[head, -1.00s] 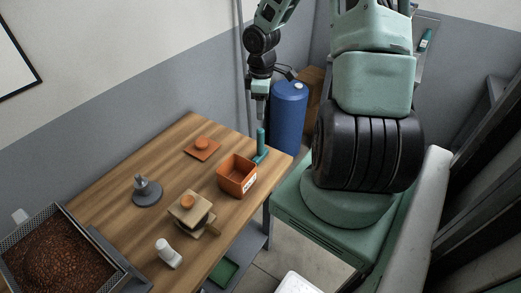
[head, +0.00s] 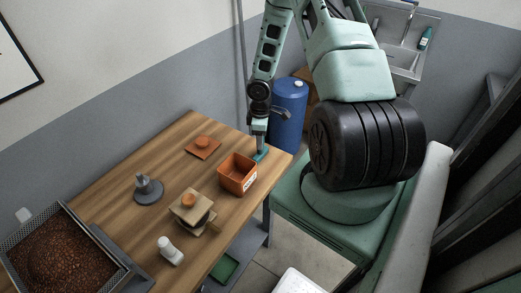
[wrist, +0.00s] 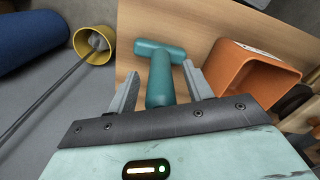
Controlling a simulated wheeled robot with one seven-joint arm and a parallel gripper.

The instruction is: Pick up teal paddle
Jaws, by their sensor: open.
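The teal paddle (wrist: 161,80) has a T shape in the wrist view, with a crossbar and an upright handle. In the head view only its teal lower part (head: 262,153) shows at the table's far right corner; my gripper hides the rest. My gripper (wrist: 160,72) is open, with one grey finger on each side of the paddle's handle. In the head view my gripper (head: 260,147) is right over the paddle. I cannot tell whether the fingers touch it.
An orange bin (head: 236,178) stands close beside the paddle on the wooden table (head: 120,165). A blue barrel (head: 288,112) stands on the floor behind the table corner. A yellow cup (wrist: 93,48) shows left of the table in the wrist view. Other pieces stand further left.

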